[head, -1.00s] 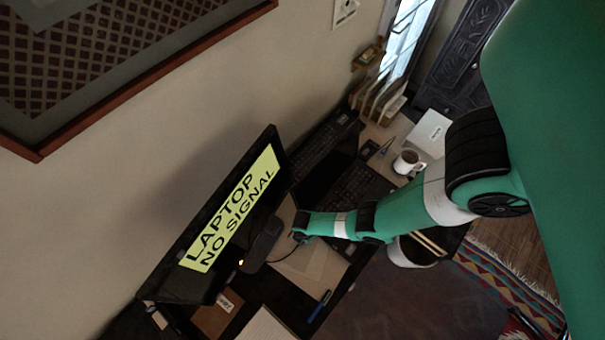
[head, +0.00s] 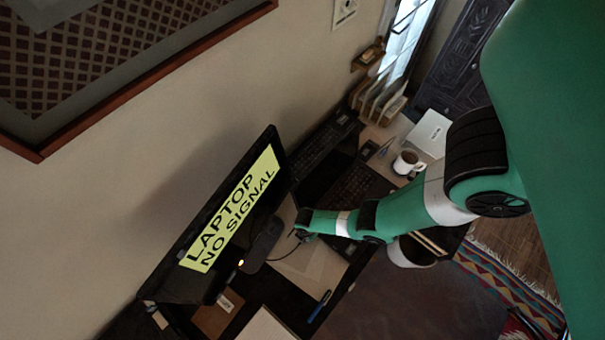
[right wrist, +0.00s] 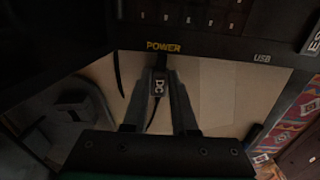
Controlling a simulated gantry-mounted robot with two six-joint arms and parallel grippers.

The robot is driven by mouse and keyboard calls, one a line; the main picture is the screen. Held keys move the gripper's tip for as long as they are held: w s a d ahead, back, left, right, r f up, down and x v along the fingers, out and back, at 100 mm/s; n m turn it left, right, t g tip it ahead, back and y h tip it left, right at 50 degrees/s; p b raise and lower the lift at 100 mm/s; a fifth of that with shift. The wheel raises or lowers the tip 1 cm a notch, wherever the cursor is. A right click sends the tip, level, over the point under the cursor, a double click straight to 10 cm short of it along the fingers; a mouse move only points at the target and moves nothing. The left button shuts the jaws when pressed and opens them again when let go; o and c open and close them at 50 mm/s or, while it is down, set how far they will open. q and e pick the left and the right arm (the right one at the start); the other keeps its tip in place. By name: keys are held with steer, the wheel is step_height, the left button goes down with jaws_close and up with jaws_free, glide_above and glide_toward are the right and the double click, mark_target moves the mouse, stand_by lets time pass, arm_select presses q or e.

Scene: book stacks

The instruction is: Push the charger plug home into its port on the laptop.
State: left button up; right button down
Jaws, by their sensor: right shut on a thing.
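The dark laptop (head: 352,187) lies open on the desk, its keys showing. In the right wrist view, its edge (right wrist: 215,52) runs across the upper part with a yellow POWER label and a USB label. My right gripper (head: 300,229) is beside the laptop's near-left edge. In the right wrist view, my right gripper (right wrist: 161,84) is shut on the dark charger plug (right wrist: 158,88), marked DC. The plug points at the edge under POWER. Its tip is dark against the edge, so I cannot tell how deep it sits. My left gripper is out of view.
A monitor (head: 235,215) reading "LAPTOP NO SIGNAL" stands left of the gripper. A mug (head: 408,161) stands beyond the laptop. A blue pen (head: 319,306) lies near the front. A thin cable (head: 283,256) trails from the gripper across the desk.

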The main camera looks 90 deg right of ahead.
steer(key=shift+s+d, duration=0.6)
steer(key=shift+d, duration=0.3)
steer(key=c, duration=0.6)
jaws_free()
step_height(320, 180, up, 12)
steer(key=p, duration=1.1)
steer(key=shift+f, duration=0.15)
